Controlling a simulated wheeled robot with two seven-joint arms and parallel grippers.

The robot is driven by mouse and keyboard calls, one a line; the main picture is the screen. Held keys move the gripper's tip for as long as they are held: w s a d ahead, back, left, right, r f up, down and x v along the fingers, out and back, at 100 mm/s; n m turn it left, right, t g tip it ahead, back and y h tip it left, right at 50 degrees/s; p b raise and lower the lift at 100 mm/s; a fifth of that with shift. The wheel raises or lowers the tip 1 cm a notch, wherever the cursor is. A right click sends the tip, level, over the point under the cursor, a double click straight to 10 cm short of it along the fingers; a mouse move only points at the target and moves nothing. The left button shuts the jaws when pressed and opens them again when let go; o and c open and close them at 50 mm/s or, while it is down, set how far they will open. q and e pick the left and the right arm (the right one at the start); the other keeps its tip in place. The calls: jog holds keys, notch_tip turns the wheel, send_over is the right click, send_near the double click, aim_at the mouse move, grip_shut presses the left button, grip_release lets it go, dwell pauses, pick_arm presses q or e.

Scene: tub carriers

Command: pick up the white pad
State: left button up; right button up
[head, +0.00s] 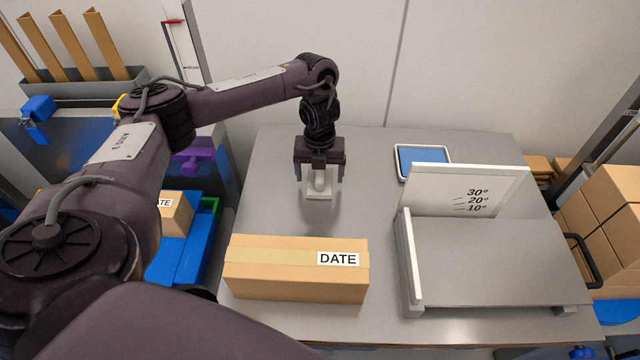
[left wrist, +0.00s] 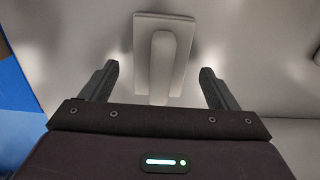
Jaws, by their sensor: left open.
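The white pad (head: 316,194) lies on the grey table with a raised grip on its top, partly hidden by my left gripper in the head view. It also shows in the left wrist view (left wrist: 178,24), with its grip between and ahead of the fingers. My left gripper (head: 319,178) points down at the pad from above. Its two fingers (left wrist: 158,82) are apart, with nothing held between them. I cannot tell how far the fingertips are above the table. My right gripper is not in view.
A cardboard box (head: 290,275) with a DATE label lies nearer on the table (head: 272,205). A grey angled stand (head: 490,255) with degree marks is at the right, and a blue-screened tablet (head: 420,157) behind it. Blue bins (head: 190,255) stand left of the table.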

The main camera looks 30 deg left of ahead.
aim_at(320, 173)
pick_arm(q)
jog(key=shift+f, duration=0.6)
jog(key=c, duration=1)
jog(key=shift+r+p, duration=4.25)
jog(key=shift+r, duration=5.85)
jog(key=shift+c, duration=0.2)
jog(key=o, duration=0.3)
jog(key=shift+c, duration=0.9)
